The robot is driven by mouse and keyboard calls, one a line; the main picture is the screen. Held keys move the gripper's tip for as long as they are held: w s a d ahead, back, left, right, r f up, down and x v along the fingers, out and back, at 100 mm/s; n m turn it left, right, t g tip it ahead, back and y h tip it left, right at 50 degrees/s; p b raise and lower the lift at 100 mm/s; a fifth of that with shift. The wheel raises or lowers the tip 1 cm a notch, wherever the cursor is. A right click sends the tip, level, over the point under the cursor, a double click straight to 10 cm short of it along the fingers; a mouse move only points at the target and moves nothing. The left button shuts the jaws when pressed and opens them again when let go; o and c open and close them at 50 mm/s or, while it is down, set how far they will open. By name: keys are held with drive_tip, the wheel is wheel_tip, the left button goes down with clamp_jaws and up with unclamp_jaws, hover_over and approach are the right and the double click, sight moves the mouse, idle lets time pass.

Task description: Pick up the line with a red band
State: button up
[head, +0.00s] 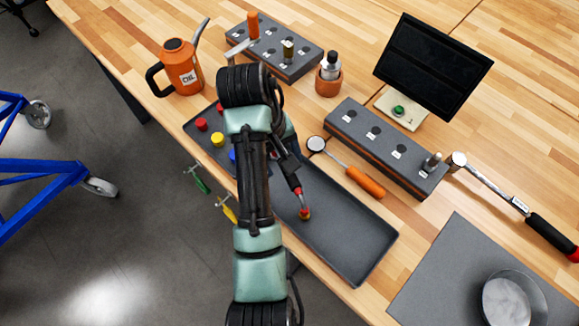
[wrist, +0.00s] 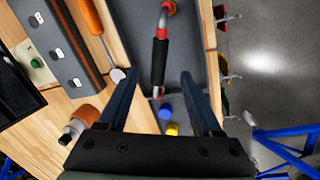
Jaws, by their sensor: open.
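The line with a red band (head: 295,182) is a short black hose lying in the dark grey tray (head: 345,255). Its red band and brass-coloured end point toward the front of the tray in the head view. In the wrist view the line (wrist: 159,60) runs lengthwise, with the red band above its black sleeve and a silver end below. My gripper (wrist: 159,76) is open, and its two fingers stand on either side of the line's lower part with gaps showing. I cannot tell its height above the tray.
Red, yellow and blue caps (head: 217,139) sit at the tray's left end. An inspection mirror with an orange handle (head: 365,182) lies along the tray's far edge. A grey block with sockets (head: 375,140) stands behind it. The tray's right part is clear.

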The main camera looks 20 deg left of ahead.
sight(292, 178)
drive_tip(key=f, duration=0.4)
drive_tip(key=w+d+f, duration=0.1)
drive_tip(key=f, duration=0.1)
drive_tip(key=shift+w+d+f+p, duration=0.1)
drive_tip(key=shift+w+f+p, duration=0.1)
drive_tip(key=shift+f, duration=0.7)
drive_tip(key=shift+w+d+f+p, duration=0.1)
drive_tip(key=shift+w+f+p, duration=0.05)
drive_tip(key=shift+f, duration=0.8)
drive_tip(key=shift+w+f+p, duration=0.2)
drive_tip(key=shift+f, duration=0.7)
clamp_jaws()
drive_tip(key=shift+r, duration=0.1)
